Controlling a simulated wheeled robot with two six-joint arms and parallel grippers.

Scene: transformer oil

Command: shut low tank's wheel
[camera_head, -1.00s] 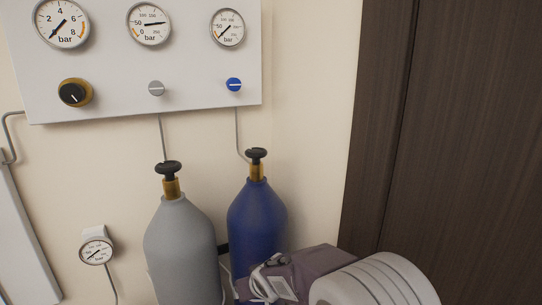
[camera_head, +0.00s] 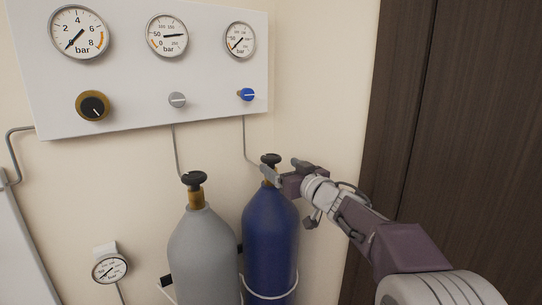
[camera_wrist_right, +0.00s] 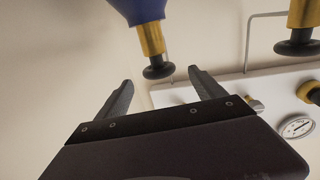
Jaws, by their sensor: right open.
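The blue tank (camera_head: 270,235) stands right of the grey tank (camera_head: 203,250). Each has a brass neck and a black wheel on top: the blue tank's wheel (camera_head: 270,158) and the grey tank's wheel (camera_head: 193,178). The gauge (camera_head: 240,41) above the blue tank has its needle at the low end; the gauge (camera_head: 167,36) above the grey tank reads higher. My left gripper is out of view.
A white panel (camera_head: 130,115) carries the gauges, a black knob (camera_head: 93,106), a grey knob (camera_head: 177,100) and a blue knob (camera_head: 246,95). Thin pipes run from the panel towards the tanks. A small gauge (camera_head: 109,269) is low left. A dark wooden surface (camera_head: 460,120) fills the right.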

